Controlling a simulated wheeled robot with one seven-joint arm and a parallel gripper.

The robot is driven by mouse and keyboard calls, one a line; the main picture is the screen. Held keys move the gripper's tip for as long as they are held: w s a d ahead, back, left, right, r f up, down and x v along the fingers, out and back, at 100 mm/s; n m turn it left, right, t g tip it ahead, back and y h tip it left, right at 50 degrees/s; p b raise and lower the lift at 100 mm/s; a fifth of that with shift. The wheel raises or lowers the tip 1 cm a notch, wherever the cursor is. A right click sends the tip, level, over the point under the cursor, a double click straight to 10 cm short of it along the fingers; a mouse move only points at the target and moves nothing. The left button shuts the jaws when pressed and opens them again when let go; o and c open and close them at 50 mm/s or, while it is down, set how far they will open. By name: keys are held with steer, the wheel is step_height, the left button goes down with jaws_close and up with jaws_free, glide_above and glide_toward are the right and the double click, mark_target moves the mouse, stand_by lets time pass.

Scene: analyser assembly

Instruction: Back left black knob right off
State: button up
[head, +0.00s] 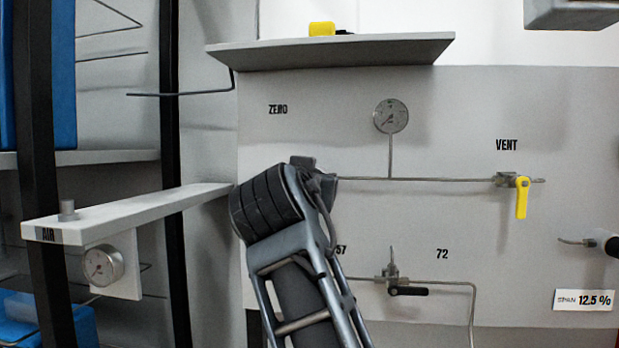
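My arm rises from the bottom centre of the head view, and its dark upper end is in front of the panel below the ZERO label. My gripper's fingertips cannot be made out; they are hidden behind the arm or too dark to separate from it. No black knob shows clearly at the left of the panel, and the area behind my arm is hidden. A black lever handle (408,291) lies level on the valve below the label 72. A dark rounded knob or fitting (612,246) is cut off at the right edge.
A pressure gauge (391,116) stands above a thin pipe leading to the yellow VENT lever (521,197), which hangs down. A grey shelf (330,52) juts out above. The AIR ledge (130,213) and another gauge (102,265) are at left, near black uprights (168,100).

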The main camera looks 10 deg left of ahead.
steer(key=shift+w, duration=0.1)
steer(key=shift+c, duration=0.4)
steer(key=c, duration=1)
steer(key=shift+o, duration=0.2)
